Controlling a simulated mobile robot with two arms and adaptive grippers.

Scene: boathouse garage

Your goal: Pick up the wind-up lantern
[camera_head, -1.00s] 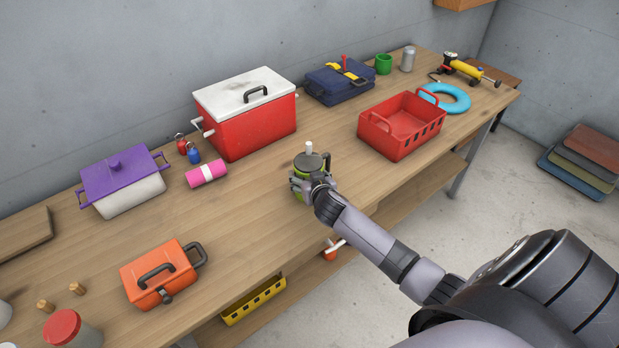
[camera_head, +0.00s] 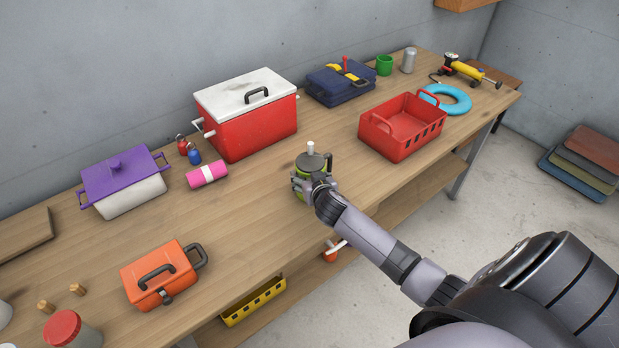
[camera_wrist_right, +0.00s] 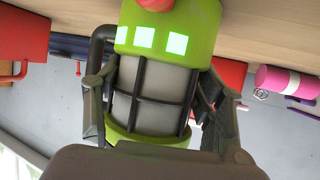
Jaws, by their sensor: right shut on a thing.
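The wind-up lantern (camera_head: 312,160) is bright green with a dark lid and a pale knob on top, near the front edge of the wooden bench (camera_head: 245,215). My right gripper (camera_head: 308,186) is shut around its body from the front. In the right wrist view the lantern (camera_wrist_right: 150,90) fills the middle, with a black cage over a pale cylinder, lit squares on the green band and a dark handle at the left. My right gripper's fingers (camera_wrist_right: 158,105) lie on both sides of the cage. Its base is mostly hidden in the head view. My left gripper is not in view.
A red basket (camera_head: 400,140) stands right of the lantern, and a red cooler (camera_head: 262,130) stands behind it. A pink roll (camera_head: 207,174) and an orange case (camera_head: 160,280) lie to the left. The bench between them is clear.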

